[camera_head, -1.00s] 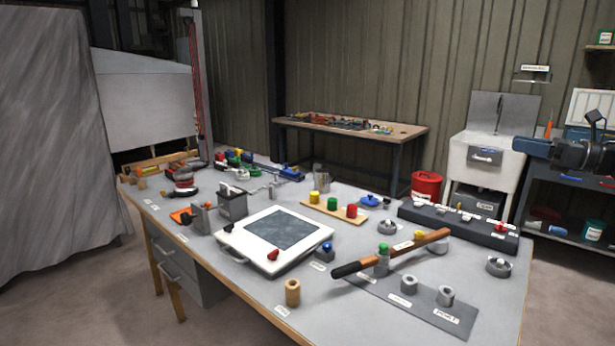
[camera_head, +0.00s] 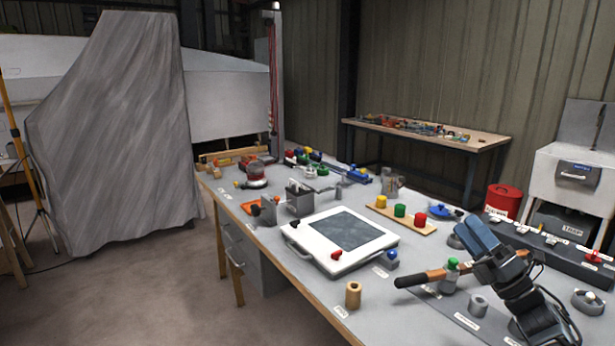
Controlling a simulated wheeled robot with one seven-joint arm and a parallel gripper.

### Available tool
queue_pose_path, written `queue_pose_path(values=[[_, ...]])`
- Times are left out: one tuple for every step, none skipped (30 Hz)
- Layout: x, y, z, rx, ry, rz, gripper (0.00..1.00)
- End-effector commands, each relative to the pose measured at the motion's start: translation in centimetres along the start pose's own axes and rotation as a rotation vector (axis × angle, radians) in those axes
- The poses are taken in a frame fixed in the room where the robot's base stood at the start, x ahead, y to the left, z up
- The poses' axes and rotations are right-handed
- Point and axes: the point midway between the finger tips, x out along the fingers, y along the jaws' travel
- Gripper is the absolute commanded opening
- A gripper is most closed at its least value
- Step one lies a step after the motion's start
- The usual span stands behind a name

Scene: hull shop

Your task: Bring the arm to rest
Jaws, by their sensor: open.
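My gripper (camera_head: 476,238) shows at the right of the head view, above the right part of the grey workbench (camera_head: 285,262). Its blue fingers point up and to the left, and nothing shows between them. It covers part of a wooden-handled tool (camera_head: 422,277) with a dark grip, which lies across the bench. A green-topped grey piece (camera_head: 450,276) stands by that tool, just left of my arm. I cannot tell how high my gripper is above the bench.
A white framed panel (camera_head: 386,238) with red and blue knobs lies mid-bench. A wooden block with yellow, green and red pegs (camera_head: 424,229) is behind it. A tan cylinder (camera_head: 353,295) stands near the front edge. A grey sheet-covered shape (camera_head: 115,140) stands left; floor between is clear.

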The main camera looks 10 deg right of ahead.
Motion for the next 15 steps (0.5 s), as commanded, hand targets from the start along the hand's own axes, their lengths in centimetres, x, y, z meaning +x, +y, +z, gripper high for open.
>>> queue_pose_path(values=[[-0.4,0.3,-2.9,0.079,-0.034,0.005,0.59],[-0.6,0.5,-4.3,0.126,-0.054,0.008,0.59],[-0.9,0.9,-6.0,0.187,-0.082,0.008,0.59],[-1.2,1.2,-7.3,0.233,-0.102,0.009,0.59],[-1.6,1.5,-8.6,0.279,-0.122,0.008,0.59],[-2.1,1.9,-10.2,0.340,-0.149,0.006,0.59],[-2.6,2.3,-11.4,0.385,-0.168,0.004,0.59],[-3.1,2.7,-12.6,0.430,-0.187,0.000,0.59],[-3.8,3.2,-14.1,0.491,-0.213,-0.004,0.59],[-4.3,3.7,-15.2,0.535,-0.232,-0.009,0.59],[-4.9,4.2,-16.3,0.579,-0.250,-0.013,0.59],[-5.8,4.8,-17.7,0.637,-0.275,-0.021,0.59],[-6.5,5.3,-18.7,0.680,-0.293,-0.027,0.59],[-7.2,5.8,-19.6,0.724,-0.312,-0.035,0.59],[-8.1,6.5,-20.9,0.780,-0.335,-0.046,0.59]])
